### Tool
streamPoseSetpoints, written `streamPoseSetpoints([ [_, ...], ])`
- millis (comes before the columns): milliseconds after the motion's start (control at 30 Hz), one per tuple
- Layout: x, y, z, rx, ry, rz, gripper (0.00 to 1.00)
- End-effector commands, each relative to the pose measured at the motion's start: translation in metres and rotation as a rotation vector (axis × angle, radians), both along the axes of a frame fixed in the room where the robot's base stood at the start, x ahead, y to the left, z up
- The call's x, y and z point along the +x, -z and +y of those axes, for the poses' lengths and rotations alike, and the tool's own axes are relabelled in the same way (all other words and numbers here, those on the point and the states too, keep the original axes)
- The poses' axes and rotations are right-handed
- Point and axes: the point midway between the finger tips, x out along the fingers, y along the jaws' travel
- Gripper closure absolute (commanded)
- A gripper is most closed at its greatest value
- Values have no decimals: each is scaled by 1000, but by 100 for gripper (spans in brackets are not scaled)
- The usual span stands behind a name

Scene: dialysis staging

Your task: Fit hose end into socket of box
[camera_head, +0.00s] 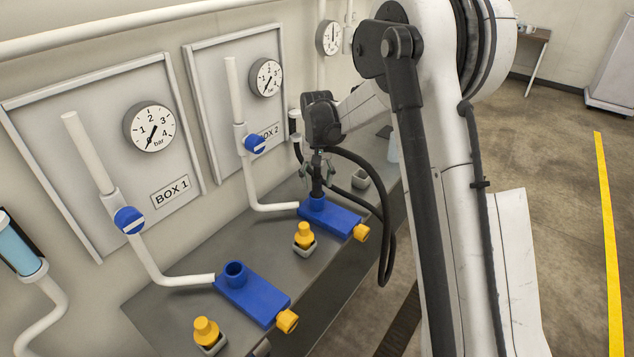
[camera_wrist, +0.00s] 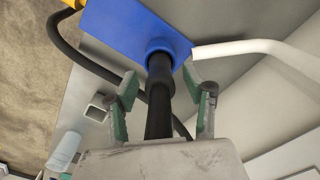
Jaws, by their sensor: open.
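The blue block (camera_head: 336,219) by the panel labelled BOX 2 has a round socket (camera_wrist: 159,47) on top. The black hose end (camera_wrist: 160,95) stands upright at this socket, its tip inside the blue collar; how deep it sits cannot be told. The hose (camera_head: 386,225) loops down past the shelf edge. My gripper (camera_head: 318,182) is above the socket, and in the wrist view (camera_wrist: 163,88) its green-padded fingers stand apart on either side of the hose end, with gaps visible. A second blue block (camera_head: 252,299) at BOX 1 has an empty socket (camera_head: 235,270).
Yellow plugs (camera_head: 304,233) (camera_head: 206,329) sit in small grey holders on the grey shelf (camera_head: 180,290). An empty grey holder (camera_head: 361,179) stands behind the hose. Open floor (camera_head: 560,190) lies to the right.

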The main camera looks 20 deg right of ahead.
Motion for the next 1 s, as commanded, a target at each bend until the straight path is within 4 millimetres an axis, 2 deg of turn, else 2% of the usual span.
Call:
streamPoseSetpoints([
  [433, -1, -85, 0, 0, 0, 0, 54],
  [733, -2, -114, 0, 0, 0, -2, 54],
  [867, -15, -128, 0, 0, -4, -23, 54],
  [1000, -44, -153, 0, -1, -12, -73, 54],
])
